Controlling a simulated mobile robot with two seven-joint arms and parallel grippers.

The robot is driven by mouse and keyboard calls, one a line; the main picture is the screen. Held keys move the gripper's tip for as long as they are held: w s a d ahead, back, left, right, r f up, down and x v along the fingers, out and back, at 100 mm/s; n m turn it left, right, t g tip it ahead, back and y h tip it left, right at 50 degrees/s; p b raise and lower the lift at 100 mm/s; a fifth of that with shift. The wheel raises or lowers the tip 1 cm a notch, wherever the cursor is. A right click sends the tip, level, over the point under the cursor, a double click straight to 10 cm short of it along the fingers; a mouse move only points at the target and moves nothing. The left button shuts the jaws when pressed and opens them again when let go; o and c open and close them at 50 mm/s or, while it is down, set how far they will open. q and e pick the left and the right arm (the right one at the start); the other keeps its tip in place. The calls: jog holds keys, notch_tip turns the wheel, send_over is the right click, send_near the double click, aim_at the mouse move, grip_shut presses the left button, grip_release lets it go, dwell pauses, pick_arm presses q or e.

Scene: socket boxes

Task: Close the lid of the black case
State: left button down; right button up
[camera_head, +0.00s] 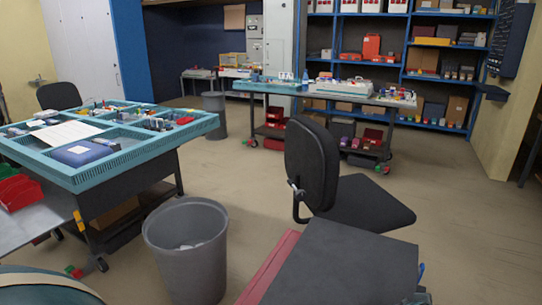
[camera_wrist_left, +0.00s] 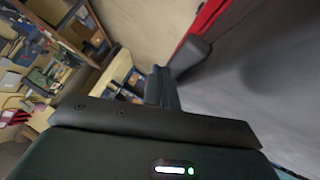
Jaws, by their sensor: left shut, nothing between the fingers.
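A flat dark grey-black panel (camera_head: 345,262) fills the bottom right of the head view, with a red strip along its left side. I cannot tell whether it is the black case, its lid or a bench top. My left gripper (camera_wrist_left: 178,70) shows in the left wrist view, with dark fingers shut and empty. To its right is a broad dark grey surface (camera_wrist_left: 270,85) with a red edge; the fingertips are near this edge, but contact is unclear. Neither gripper shows in the head view.
A black swivel chair (camera_head: 315,165) stands just behind the panel. A grey bin (camera_head: 188,245) stands to the left, before a teal-edged workbench (camera_head: 150,147) with divided compartments. Shelves and another bench stand at the back. Open floor lies between.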

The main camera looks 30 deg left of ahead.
pick_arm(q)
jog(key=shift+s+f, duration=0.3)
jog(key=shift+f, duration=0.45)
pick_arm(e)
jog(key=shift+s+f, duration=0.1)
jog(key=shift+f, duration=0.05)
pick_arm(q)
jog(key=shift+s+r+g, duration=0.1)
jog(key=shift+r+g, duration=0.05)
jog(key=shift+g, duration=0.15)
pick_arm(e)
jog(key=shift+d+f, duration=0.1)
pick_arm(q)
jog(key=shift+s+r, duration=0.25)
jog(key=shift+s, duration=0.05)
jog(key=v, duration=0.8)
jog(key=p+v, duration=0.1)
jog(key=v, duration=0.3)
jog(key=shift+w+a+r, duration=0.1)
jog(key=shift+a+r, duration=0.05)
jog(key=shift+r, duration=0.35)
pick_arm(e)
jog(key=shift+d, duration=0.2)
pick_arm(q)
jog(key=shift+a, duration=0.1)
